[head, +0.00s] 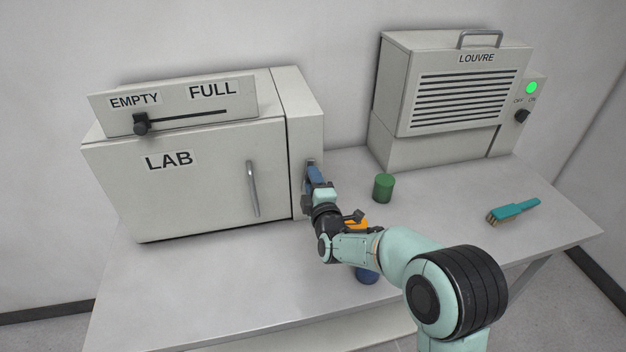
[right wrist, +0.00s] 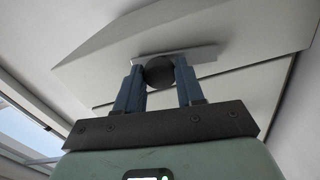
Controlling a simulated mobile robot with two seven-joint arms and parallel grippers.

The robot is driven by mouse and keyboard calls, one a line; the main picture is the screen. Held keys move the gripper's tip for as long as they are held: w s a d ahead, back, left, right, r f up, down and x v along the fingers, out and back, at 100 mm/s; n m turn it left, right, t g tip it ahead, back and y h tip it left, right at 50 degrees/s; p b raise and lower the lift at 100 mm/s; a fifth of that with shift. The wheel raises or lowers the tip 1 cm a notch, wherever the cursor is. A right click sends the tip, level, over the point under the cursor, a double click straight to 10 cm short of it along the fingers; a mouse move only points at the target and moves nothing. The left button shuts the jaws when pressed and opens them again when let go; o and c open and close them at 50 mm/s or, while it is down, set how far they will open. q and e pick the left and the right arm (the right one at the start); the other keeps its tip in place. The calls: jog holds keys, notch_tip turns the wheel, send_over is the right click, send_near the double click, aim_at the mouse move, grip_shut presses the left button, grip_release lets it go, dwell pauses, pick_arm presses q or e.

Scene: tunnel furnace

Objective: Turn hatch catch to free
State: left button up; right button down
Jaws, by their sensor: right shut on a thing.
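The white LAB furnace box (head: 200,195) stands at the left of the table, with a grey bar handle (head: 253,188) on its front. My right gripper (head: 313,175) is at the box's right side face. In the right wrist view, the blue fingers of my right gripper (right wrist: 159,82) are shut on a dark round knob (right wrist: 160,70), which I take to be the hatch catch. A light grey strip lies behind the knob. In the head view the fingers mostly hide the catch, so its turn angle cannot be told. My left gripper is not in view.
A slider (head: 141,124) sits at EMPTY on the box's upper panel. A LOUVRE unit (head: 450,95) stands at the back right, its green lamp lit. A green cylinder (head: 383,187), a teal brush (head: 513,210), and partly hidden orange (head: 356,225) and blue (head: 367,276) things are on the table.

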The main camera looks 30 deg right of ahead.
jog(key=shift+n, duration=0.8)
jog(key=c, duration=0.7)
grip_release()
jog(key=shift+s, duration=0.15)
jog(key=v, duration=1.3)
jog(key=shift+b, duration=0.45)
jog(key=shift+a, duration=0.1)
